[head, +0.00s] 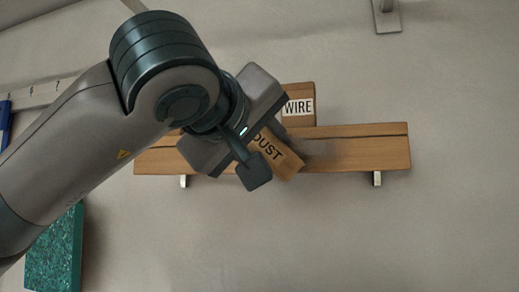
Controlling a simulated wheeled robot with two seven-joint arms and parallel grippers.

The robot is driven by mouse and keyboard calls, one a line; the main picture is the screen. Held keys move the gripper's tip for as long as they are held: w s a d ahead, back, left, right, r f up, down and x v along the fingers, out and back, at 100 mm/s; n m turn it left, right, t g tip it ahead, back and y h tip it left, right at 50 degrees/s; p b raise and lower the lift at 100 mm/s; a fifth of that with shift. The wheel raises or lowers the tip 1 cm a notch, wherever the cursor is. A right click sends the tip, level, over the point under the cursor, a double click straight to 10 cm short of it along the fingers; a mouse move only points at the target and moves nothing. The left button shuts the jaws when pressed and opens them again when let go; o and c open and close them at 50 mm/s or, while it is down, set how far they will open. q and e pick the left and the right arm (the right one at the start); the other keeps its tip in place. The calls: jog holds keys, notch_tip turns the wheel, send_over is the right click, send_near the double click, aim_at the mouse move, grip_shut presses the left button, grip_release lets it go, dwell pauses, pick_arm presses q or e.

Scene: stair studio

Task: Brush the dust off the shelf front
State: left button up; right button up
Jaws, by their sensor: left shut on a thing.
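The wooden shelf (370,154) runs across the middle of the head view, its long brown front facing me. A grey, smudgy patch of dust (322,151) shows on the front, just right of the brush. My left gripper (253,148) is in front of the shelf, shut on a wooden brush marked DUST (281,156). The brush is tilted, its right end lower. Its bristles are hidden, and I cannot tell whether it touches the shelf. A second wooden block marked WIRE (298,106) stands upright on the shelf, behind the gripper. My right gripper is out of view.
Two pale brackets show under the shelf, one at the right (377,179). A green speckled panel (55,252) is at lower left, below a numbered strip (45,94). The wall right of the shelf is bare.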

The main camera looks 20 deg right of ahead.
pick_arm(q)
jog(key=shift+s+d+b, duration=0.3)
jog(key=shift+s+d, duration=0.5)
jog(key=shift+d, duration=0.2)
jog(key=shift+s+d+b, duration=0.2)
jog(key=shift+s+d, duration=0.15)
jog(key=shift+d, duration=0.2)
jog(key=shift+s+d+b, duration=0.15)
jog(key=shift+s+d, duration=0.15)
jog(key=shift+d, duration=0.25)
jog(key=shift+s+d, duration=0.25)
jog(key=shift+d, duration=0.2)
jog(key=shift+s+d+b, duration=0.2)
jog(key=shift+s+d, duration=0.3)
jog(key=shift+d, duration=0.25)
jog(key=shift+s+d+b, duration=0.2)
jog(key=shift+s+d, duration=0.3)
jog(key=shift+d, duration=0.25)
